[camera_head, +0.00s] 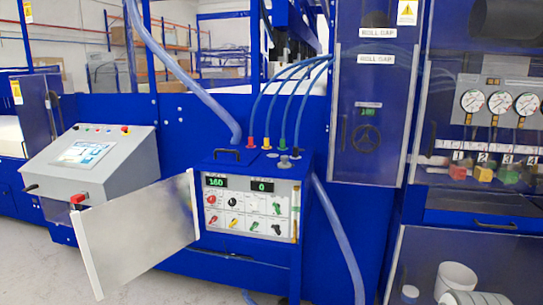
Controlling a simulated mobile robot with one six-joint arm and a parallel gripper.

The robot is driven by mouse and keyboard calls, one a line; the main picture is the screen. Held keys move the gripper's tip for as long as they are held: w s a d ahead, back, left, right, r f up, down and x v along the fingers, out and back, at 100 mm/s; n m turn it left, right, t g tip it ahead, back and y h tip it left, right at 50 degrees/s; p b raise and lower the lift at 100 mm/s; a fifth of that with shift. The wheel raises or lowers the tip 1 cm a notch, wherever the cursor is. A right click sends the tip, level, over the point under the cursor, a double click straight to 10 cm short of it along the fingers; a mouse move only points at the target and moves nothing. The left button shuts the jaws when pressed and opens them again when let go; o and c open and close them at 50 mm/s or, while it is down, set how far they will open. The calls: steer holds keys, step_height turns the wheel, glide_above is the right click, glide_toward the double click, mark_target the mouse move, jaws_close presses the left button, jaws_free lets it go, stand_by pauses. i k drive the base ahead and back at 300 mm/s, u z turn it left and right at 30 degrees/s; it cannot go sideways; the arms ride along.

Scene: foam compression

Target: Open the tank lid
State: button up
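A blue box (250,258) stands at the middle, in front of the blue machine. Its top has a black handle (228,151) at the left and a small grey knob (284,161) at the right. The top looks closed, but I cannot tell for sure whether it is the tank lid. Red, yellow, green and dark fittings with blue hoses (287,90) stand along its back edge. The box's clear front door (140,232) is swung open to the left, baring a panel (250,205) with displays, knobs and switches. My gripper is not in view.
A grey console (95,165) with a screen stands at the left. A thick hose (344,237) hangs right of the box. A clear-covered "ROLL GAP" cabinet (372,100) and several gauges (500,102) are at the right. A white container (457,280) is at the lower right.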

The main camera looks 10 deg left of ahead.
mark_target(226, 157)
steer(key=k, duration=0.6)
steer(key=u, duration=0.5)
steer(key=i, duration=0.6)
steer(key=u, duration=0.9)
steer(key=i, duration=2.15)
steer(key=z, duration=0.7)
steer(key=k, duration=0.9)
steer(key=z, duration=0.2)
steer(key=i, duration=0.9)
steer(key=u, duration=0.1)
